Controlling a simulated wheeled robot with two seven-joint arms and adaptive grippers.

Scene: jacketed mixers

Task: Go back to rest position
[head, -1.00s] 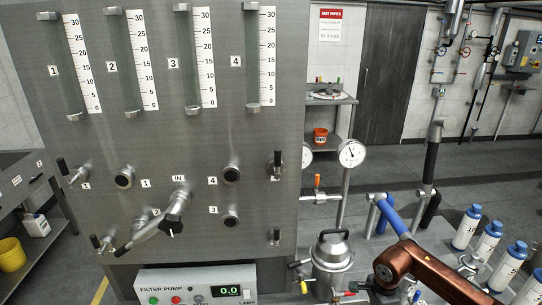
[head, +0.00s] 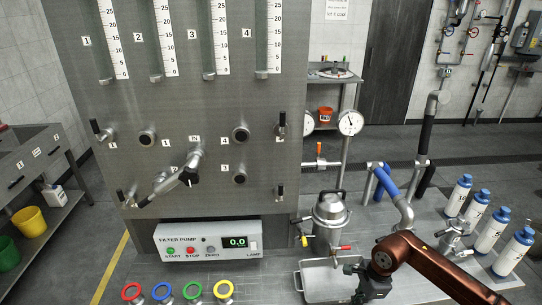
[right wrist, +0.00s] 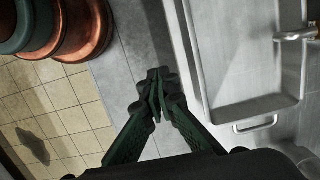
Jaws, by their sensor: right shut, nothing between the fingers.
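My right gripper (head: 358,285) is low in the head view, in front of the panel, over the edge of a shallow metal tray (head: 314,283). My copper-coloured arm link reaches it from the lower right. In the right wrist view the right gripper (right wrist: 155,95) has its dark green fingers together at the tips, with nothing between them. The tray (right wrist: 190,60) lies to the right of the fingertips there. My left gripper is in neither view.
A steel panel (head: 215,110) with gauges and valves fills the left and middle. A filter pump box (head: 209,239) stands below it, with coloured rings (head: 164,292) in front. A metal pot (head: 331,213) stands behind the tray. Several white-and-blue bottles (head: 491,231) stand at the right.

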